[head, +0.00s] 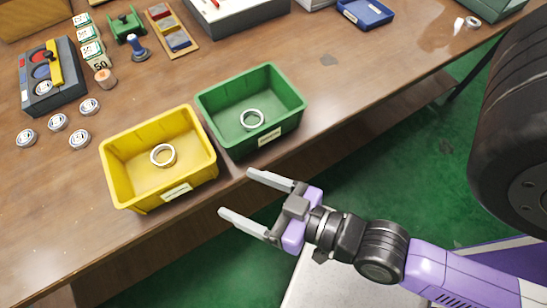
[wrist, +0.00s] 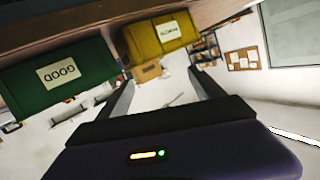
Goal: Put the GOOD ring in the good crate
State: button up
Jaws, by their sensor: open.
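The green crate (head: 210,108) stands on the table, and its label reads GOOD in the wrist view (wrist: 95,88). A pale metal ring (head: 253,119) lies inside it. The yellow crate (head: 114,160) stands to its left, and it also shows in the wrist view (wrist: 145,50); its label is too small to read surely. A similar ring (head: 163,155) lies in the yellow crate. My gripper (head: 235,193) is open and empty, in front of the table edge and just short of the crates. I cannot tell which ring is the good one.
A small ring (head: 473,22) lies at the far right of the table. Several round tins (head: 58,122), a grey box (head: 52,78) and a stamp (head: 138,48) stand at the left. A blue tray (head: 365,12) is at the back. Bare table lies right of the green crate.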

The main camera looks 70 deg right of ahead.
jog(key=s+d+n, duration=0.2)
jog(key=s+d, duration=0.1)
jog(key=s, duration=0.5)
jog(key=shift+s+d+r+n+g+y, duration=0.2)
jog(key=shift+r+n+g+y, duration=0.1)
jog(key=shift+g+y, duration=0.1)
dwell(0.6)
